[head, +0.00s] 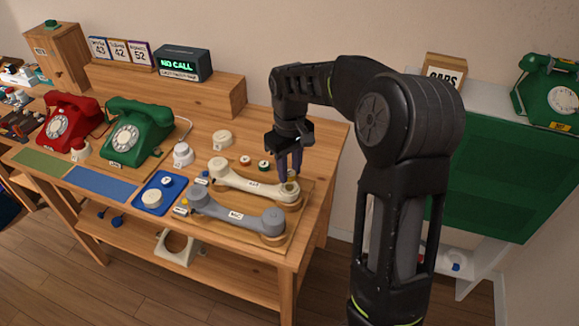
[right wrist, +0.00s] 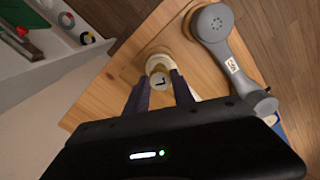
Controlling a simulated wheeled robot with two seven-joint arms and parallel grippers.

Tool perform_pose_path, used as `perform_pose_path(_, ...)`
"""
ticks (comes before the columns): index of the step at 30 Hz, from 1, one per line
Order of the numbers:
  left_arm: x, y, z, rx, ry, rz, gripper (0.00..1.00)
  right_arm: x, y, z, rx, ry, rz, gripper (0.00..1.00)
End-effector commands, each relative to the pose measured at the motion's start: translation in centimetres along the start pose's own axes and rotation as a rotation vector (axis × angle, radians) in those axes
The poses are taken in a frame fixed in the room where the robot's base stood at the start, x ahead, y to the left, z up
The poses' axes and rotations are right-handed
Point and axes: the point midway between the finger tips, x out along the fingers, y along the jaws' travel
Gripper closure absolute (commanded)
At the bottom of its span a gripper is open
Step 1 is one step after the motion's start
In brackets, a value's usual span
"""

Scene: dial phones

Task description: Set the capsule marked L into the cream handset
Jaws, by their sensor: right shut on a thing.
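The cream handset (head: 250,182) lies on a wooden board on the table, behind the grey handset (head: 235,212). My right gripper (head: 290,172) points down over the cream handset's right end. It is shut on a small capsule marked L (right wrist: 160,82), whose letter faces up between the fingers (right wrist: 160,92) in the right wrist view. The capsule is at the cream handset's end cup, also visible in the right wrist view (right wrist: 158,62). I cannot tell whether it is fully inside or just above. My left gripper is out of view.
A red phone (head: 68,122) and a green phone (head: 133,133) stand at the left. Red and green rings (head: 264,166) and a cream cap (head: 222,138) lie behind the cream handset.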

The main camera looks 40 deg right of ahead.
Motion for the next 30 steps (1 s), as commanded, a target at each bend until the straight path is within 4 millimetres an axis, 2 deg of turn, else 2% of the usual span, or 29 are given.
perform_pose_path(1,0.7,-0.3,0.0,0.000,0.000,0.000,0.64,0.9,0.0,0.0,0.000,0.000,0.000,1.00)
perform_pose_path(3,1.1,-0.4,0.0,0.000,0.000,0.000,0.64,1.4,0.0,0.0,0.000,0.000,0.000,1.00)
perform_pose_path(9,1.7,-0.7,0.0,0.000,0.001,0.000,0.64,2.3,0.0,0.0,-0.001,0.000,0.000,1.00)
perform_pose_path(30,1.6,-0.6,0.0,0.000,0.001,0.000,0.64,2.2,0.0,0.0,-0.001,0.000,0.000,1.00)
